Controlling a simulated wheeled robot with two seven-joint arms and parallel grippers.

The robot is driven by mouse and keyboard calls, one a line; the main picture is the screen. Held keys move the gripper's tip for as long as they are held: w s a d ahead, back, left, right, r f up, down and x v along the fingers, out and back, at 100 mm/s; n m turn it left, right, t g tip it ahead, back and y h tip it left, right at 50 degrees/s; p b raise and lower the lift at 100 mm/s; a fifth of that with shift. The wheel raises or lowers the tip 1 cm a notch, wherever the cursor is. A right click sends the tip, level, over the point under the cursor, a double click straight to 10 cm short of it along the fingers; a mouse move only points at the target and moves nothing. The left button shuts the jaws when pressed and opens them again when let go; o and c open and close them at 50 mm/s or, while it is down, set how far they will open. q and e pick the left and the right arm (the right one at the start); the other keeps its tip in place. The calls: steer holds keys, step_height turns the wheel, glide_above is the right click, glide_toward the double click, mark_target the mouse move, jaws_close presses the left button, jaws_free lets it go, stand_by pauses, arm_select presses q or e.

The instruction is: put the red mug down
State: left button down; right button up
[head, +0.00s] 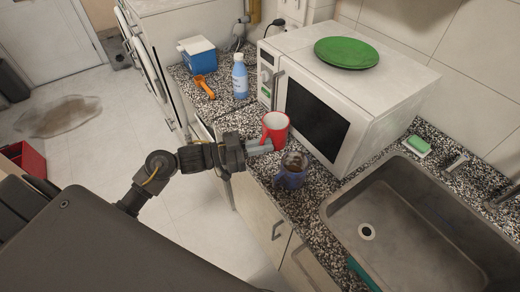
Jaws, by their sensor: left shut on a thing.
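The red mug (274,132) is in my left gripper (262,146), upright, in front of the microwave's left side. My left gripper is shut on it, and the mug appears held above the speckled counter (229,122); the exact gap below it cannot be told. The mug's white inside shows at the top, and no contents are visible. My right gripper is not in view.
A dark blue mug (291,178) stands close by at the counter's front. A microwave (385,100) bears a green plate (346,52). A blue bottle (240,78), orange scoop (204,86) and blue box (198,57) stand at left. The sink (425,235) is at right.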

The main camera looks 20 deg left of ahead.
arm_select(q)
steer(key=shift+w+a+f, duration=0.4)
steer(key=shift+w+f, duration=0.1)
steer(key=shift+f, duration=0.25)
steer(key=shift+w+a+f, duration=0.35)
steer(key=shift+w+f, duration=0.15)
steer(key=shift+f, duration=0.2)
steer(key=shift+w+a+f, duration=0.1)
steer(key=shift+w+f, duration=0.05)
steer(key=shift+f, duration=0.15)
step_height(320, 180, down, 3)
steer(key=shift+r+p, duration=0.15)
steer(key=shift+p, duration=0.55)
steer(key=shift+f, duration=0.2)
steer(key=c, duration=1.5)
jaws_free()
